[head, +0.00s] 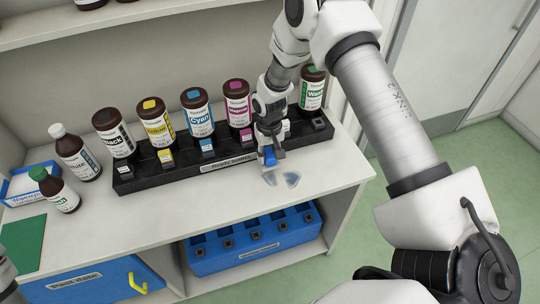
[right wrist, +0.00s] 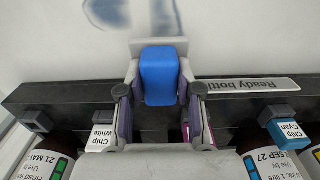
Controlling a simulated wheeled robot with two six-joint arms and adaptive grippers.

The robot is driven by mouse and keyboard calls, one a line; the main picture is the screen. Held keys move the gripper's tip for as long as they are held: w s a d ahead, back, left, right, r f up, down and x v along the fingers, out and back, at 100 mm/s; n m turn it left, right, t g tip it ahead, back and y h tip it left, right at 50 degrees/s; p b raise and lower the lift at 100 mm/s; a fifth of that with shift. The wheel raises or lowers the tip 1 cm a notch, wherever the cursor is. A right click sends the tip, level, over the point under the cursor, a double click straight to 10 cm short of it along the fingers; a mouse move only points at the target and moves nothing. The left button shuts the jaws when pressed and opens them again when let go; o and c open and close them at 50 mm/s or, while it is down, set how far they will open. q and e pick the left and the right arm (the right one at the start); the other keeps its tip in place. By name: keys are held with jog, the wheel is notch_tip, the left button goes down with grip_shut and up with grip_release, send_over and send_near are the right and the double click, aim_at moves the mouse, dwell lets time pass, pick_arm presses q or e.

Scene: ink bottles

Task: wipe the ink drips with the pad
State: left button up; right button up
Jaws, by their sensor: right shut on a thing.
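My right gripper (head: 268,158) is low over the white counter, at the front edge of the black bottle rack. It is shut on the blue grip of the pad (head: 270,155). In the right wrist view, the fingers (right wrist: 158,95) hold the blue grip (right wrist: 158,72) from both sides, with the pad's pale grey base (right wrist: 150,46) beyond it. Two grey-blue ink smears (head: 291,180) lie on the counter just in front of the pad; they also show in the right wrist view (right wrist: 165,14). Whether the pad touches the counter I cannot tell.
The black rack (head: 190,178) holds several brown ink bottles with colour chips in front. Two more bottles (head: 75,155), a blue-and-white tray (head: 28,183) and a green mat (head: 24,243) are at the left. The counter's front right is clear. A blue crate (head: 255,240) stands below.

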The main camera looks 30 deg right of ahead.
aim_at(269, 152)
jog(key=shift+s+r, duration=0.1)
jog(key=shift+r, duration=0.65)
jog(key=shift+w+r+p, duration=0.3)
jog(key=shift+r+p, duration=0.6)
jog(key=shift+p, duration=0.25)
jog(key=shift+r, duration=0.3)
jog(key=shift+s+r+p, duration=0.2)
jog(key=shift+r+p, duration=0.15)
jog(key=shift+r, duration=0.05)
pick_arm(q)
jog(key=r, duration=0.3)
jog(key=shift+w+d+r, duration=0.15)
jog(key=shift+d+r, duration=0.1)
pick_arm(e)
jog(key=shift+f, duration=0.1)
